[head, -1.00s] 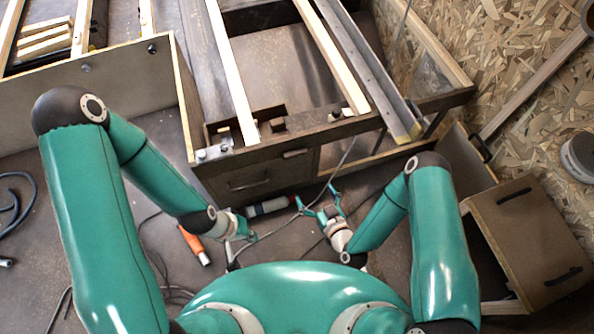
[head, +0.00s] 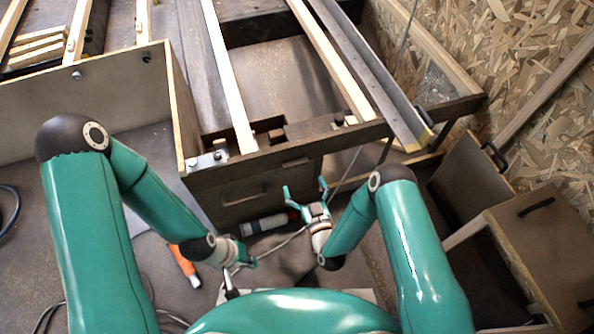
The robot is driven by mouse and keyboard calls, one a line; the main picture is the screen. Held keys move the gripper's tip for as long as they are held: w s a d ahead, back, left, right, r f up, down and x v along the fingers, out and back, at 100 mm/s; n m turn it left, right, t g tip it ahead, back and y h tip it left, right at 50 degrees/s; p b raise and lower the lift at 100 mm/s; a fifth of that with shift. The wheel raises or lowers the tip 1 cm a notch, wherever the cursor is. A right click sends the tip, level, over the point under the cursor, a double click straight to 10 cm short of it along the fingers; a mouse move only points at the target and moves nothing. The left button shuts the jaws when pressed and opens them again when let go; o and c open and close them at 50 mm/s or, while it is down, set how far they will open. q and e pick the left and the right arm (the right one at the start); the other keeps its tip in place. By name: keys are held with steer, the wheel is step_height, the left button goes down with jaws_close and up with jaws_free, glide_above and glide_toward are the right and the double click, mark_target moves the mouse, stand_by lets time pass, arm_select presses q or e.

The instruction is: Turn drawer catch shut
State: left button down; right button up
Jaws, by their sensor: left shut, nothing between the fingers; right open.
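The wooden bench drawer (head: 252,192) has a front with a bar handle (head: 245,197) and looks closed. A small flat piece (head: 295,163) at the top edge above the drawer may be the catch; its exact position is too small to tell. My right gripper (head: 306,189) is open and empty, its fingers pointing at the right part of the drawer front, below that piece. I cannot tell whether it touches the front. My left gripper (head: 252,262) is shut and empty, low in front of the drawer, apart from it.
A white-and-grey cylinder (head: 264,223) and an orange-handled tool (head: 184,266) lie on the floor, with cables nearby. A cabinet with black handles (head: 536,207) stands at the right. Pale wooden strips (head: 232,80) and a metal rail (head: 372,75) cross the bench top.

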mark_target(296, 167)
steer(key=b+x, duration=0.1)
steer(key=x, duration=0.5)
steer(key=shift+c, duration=0.2)
steer(key=c, duration=0.8)
